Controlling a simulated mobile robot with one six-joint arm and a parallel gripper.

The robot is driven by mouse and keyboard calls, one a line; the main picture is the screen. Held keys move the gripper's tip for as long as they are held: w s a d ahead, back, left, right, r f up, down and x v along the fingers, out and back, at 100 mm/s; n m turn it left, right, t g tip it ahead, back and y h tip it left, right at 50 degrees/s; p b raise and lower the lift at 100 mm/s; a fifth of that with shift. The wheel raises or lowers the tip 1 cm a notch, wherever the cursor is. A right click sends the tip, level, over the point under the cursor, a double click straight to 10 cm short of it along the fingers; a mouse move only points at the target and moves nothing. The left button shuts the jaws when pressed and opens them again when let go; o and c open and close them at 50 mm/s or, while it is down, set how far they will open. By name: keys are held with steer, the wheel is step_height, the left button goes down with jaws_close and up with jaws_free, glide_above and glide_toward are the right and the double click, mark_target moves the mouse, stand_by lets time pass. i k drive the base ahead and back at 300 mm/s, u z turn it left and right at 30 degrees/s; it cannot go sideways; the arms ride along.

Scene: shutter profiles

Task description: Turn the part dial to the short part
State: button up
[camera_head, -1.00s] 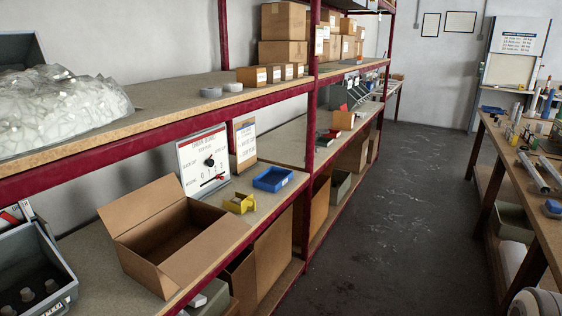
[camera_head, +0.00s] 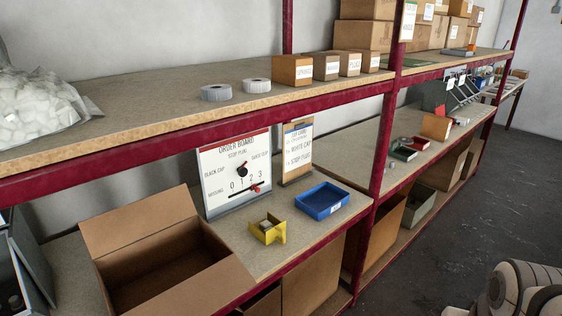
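The order board (camera_head: 234,172), a white panel with a red top strip, stands upright on the lower shelf. Its black part dial (camera_head: 241,171) sits mid-panel, with labels that seem to read stop plug above, black cap at left and guide clip at right. I cannot tell clearly which label the dial points to. Below it a red slider (camera_head: 256,189) sits on a 0 to 3 scale marked missing, near its right end. A clipboard card (camera_head: 297,152) beside it lists white cap and stop plug. My gripper is out of view; only white arm links show at the lower right.
An open cardboard box (camera_head: 165,260) stands left of the board. A yellow holder (camera_head: 267,231) and a blue tray (camera_head: 321,201) lie in front and right. The upper shelf edge (camera_head: 200,126) runs just above the board. A red post (camera_head: 382,150) stands at right.

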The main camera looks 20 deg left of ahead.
mark_target(242, 171)
steer(key=u, duration=0.7)
steer(key=i, duration=1.2)
steer(key=u, duration=0.7)
steer(key=k, duration=0.8)
steer(key=u, duration=0.2)
steer(key=i, duration=0.85)
steer(key=z, duration=0.1)
